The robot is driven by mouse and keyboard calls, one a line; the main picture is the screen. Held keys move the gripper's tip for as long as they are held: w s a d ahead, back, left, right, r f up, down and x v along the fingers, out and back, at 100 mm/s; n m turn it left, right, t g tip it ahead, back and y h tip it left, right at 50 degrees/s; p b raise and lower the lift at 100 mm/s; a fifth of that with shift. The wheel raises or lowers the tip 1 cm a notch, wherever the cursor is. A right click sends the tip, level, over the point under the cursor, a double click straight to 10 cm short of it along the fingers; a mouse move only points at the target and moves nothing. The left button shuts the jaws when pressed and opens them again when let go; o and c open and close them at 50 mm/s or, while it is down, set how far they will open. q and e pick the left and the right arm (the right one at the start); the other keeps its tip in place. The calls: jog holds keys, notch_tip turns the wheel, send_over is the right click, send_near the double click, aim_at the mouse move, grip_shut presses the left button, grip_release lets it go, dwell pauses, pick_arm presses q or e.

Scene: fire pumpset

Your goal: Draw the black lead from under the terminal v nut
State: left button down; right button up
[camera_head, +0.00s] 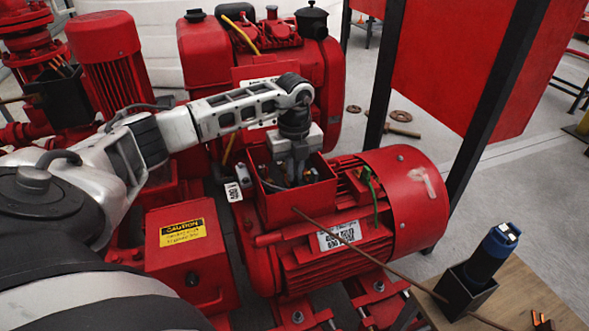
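The open red terminal box (310,203) sits on top of the red motor (400,200). My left gripper (296,180) points down into this box, and its fingers are among the small parts inside. The fingertips are small and partly hidden, so I cannot tell whether they are apart or closed on a lead. A dark curved lead (262,178) shows at the box's left side. The terminal v nut and the black lead's end cannot be made out under the gripper. My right gripper is not in view.
A thin brown rod or line (400,275) runs from the box to the lower right. A dark blue tool (492,255) stands in a black holder (465,293) on a wooden table (525,300). A green lead (373,195) hangs on the motor. A red panel stands behind, right.

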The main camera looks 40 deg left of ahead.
pick_arm(q)
jog(key=shift+s+d, duration=0.1)
jog(key=shift+d, duration=0.05)
jog(key=shift+d, duration=0.1)
jog(key=shift+s+d+p, duration=0.35)
jog(key=shift+d+p, duration=0.2)
jog(key=shift+p, duration=0.1)
jog(key=shift+s+d, duration=0.15)
jog(key=shift+d, duration=0.2)
